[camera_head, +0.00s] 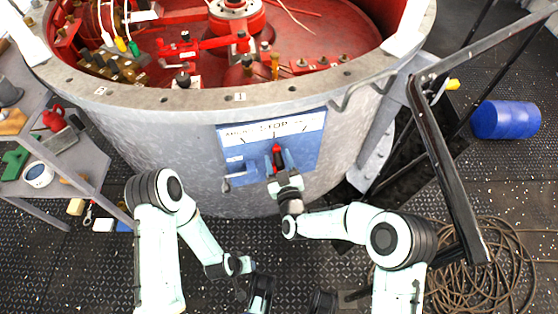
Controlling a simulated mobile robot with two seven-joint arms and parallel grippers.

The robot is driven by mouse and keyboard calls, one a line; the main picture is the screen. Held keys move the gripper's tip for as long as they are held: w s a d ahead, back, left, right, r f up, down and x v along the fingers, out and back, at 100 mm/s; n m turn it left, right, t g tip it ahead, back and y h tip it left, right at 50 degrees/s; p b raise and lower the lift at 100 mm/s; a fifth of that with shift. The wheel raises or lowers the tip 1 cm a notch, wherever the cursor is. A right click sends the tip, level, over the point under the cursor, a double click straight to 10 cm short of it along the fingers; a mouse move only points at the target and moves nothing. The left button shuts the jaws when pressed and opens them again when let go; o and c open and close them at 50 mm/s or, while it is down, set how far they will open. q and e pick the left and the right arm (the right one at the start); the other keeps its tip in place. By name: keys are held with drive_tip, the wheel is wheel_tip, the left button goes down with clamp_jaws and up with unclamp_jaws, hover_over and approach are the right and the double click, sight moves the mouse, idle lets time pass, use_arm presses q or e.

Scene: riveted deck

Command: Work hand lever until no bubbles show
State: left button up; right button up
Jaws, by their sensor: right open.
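A blue panel (308,150) is fixed to the side of the big grey drum. Its white strip reads STOP in the middle; the other words are too small to read surely. A short upright lever with a red tip (277,149) stands at the panel's middle, below STOP. My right gripper (281,169) is open at the lever's lower part, its fingers close to it; whether they touch I cannot tell. A grey handle (238,181) sticks out at the panel's lower left. My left gripper (259,291) hangs low near the bottom edge, its jaws unclear. No bubbles can be made out.
The drum (130,101) is open on top, with red fittings, valves and hoses inside. A black rail (440,170) and coiled rope (490,270) are at right, with a blue barrel (505,119) behind. A grey shelf (75,165) with tools stands at left.

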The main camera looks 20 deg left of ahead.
clamp_jaws()
drive_tip(key=s+a+n, duration=0.1)
drive_tip(key=a, duration=0.1)
drive_tip(key=s+a+f+n, duration=0.1)
drive_tip(key=a+n, duration=0.1)
drive_tip(key=s+a+n, duration=0.1)
drive_tip(key=a, duration=0.1)
drive_tip(key=shift+s+a+f+n, duration=0.1)
drive_tip(key=shift+s+f+n, duration=0.15)
drive_tip(key=shift+f+n, duration=0.15)
unclamp_jaws()
drive_tip(key=shift+w+r, duration=0.1)
